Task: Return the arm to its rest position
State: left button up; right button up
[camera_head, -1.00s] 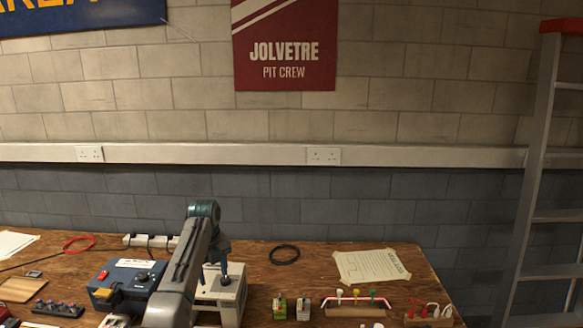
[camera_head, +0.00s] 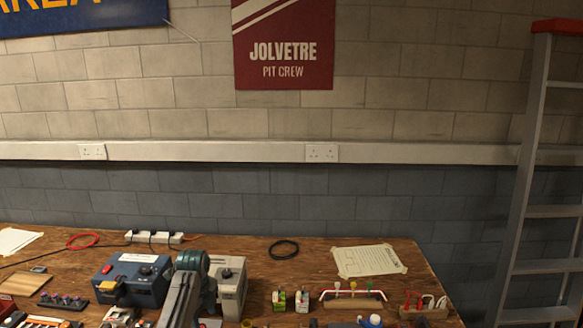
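One of my arms, grey with a teal joint (camera_head: 190,262), rises from the bottom edge left of the middle in the head view. It seems to be my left arm. It is bent low over the front of the wooden bench (camera_head: 330,255), in front of a grey box (camera_head: 232,278). Its gripper fingers do not show; they are hidden behind the arm or below the frame. My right arm and gripper are not in view.
A blue box (camera_head: 133,282) stands left of the arm, with a power strip (camera_head: 155,237) behind it. Small connector blocks (camera_head: 302,301), a plug rack (camera_head: 352,300) and a paper sheet (camera_head: 368,261) lie to the right. A ladder (camera_head: 520,190) stands at far right.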

pick_arm(q)
jog(key=s+a+f+n, duration=0.1)
jog(key=s+f+n, duration=0.2)
jog(key=s, duration=0.4)
jog(key=s+a+f+n+t, duration=0.1)
jog(key=s+f+n, duration=0.3)
jog(key=s, duration=0.2)
jog(key=s+a+f+n, duration=0.1)
jog(key=s+f+n, duration=0.2)
jog(key=s, duration=0.4)
jog(key=s+r+n+t, duration=0.15)
jog(key=s+n, duration=0.25)
jog(key=s, duration=0.4)
jog(key=s+r+n, duration=0.3)
jog(key=s+n, duration=0.1)
jog(key=s, duration=0.5)
jog(key=s+r+n+t, duration=0.15)
jog(key=s+n, duration=0.25)
jog(key=s, duration=0.4)
notch_tip(320, 180, down, 34)
jog(key=a+r+g+b, duration=0.1)
jog(key=a+g+b, duration=0.1)
jog(key=g+b, duration=0.1)
jog(key=s+a+f+b, duration=0.1)
jog(key=s+f, duration=1.7)
jog(key=f, duration=0.2)
jog(key=shift+s+a+g+y, duration=0.2)
jog(key=shift+s+g+y, duration=0.1)
